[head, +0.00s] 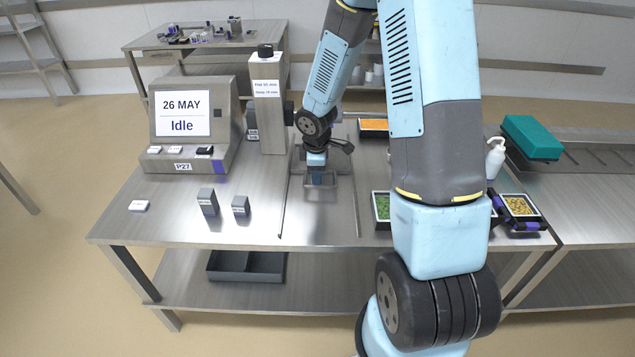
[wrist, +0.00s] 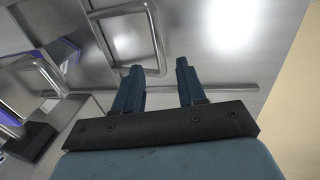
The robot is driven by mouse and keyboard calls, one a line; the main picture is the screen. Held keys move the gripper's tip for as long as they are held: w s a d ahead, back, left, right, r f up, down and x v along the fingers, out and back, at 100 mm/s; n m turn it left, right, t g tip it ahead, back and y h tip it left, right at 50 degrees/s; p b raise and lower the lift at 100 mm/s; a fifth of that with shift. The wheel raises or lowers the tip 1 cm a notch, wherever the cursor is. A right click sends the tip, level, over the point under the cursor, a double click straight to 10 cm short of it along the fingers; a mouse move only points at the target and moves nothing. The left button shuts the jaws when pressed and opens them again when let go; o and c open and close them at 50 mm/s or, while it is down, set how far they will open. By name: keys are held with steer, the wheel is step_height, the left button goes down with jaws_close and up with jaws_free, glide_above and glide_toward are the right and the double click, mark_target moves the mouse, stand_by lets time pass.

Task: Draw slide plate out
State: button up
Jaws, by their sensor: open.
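The slide plate (head: 322,218) looks like a flat steel sheet in the middle of the bench, set between two thin long rails; its exact edges are hard to tell from the bench top. A steel loop handle (head: 352,189) is at my gripper, and a loop also shows in the wrist view (wrist: 156,45). My gripper (head: 318,181) points down at the loop, partly hidden by its own wrist. In the wrist view my gripper (wrist: 158,82) has its two blue fingers apart with nothing between them. The loop appears just beyond the fingertips; contact cannot be told.
A grey column (head: 268,105) with a black knob and a display reading "Idle" (head: 182,113) stand left. Two small grey blocks (head: 208,203) stand front left. Food trays (head: 521,206), a white bottle (head: 495,158) and a green box (head: 531,138) are right. The front middle is clear.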

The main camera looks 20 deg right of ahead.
mark_target(317, 187)
steer(key=shift+w+d+f, duration=0.1)
steer(key=shift+w+f, duration=0.15)
steer(key=shift+f, duration=1)
steer(key=shift+w+d+f, duration=0.1)
steer(key=shift+w+f, duration=0.1)
steer(key=shift+f, duration=1.05)
steer(key=shift+c, duration=0.3)
jaws_close()
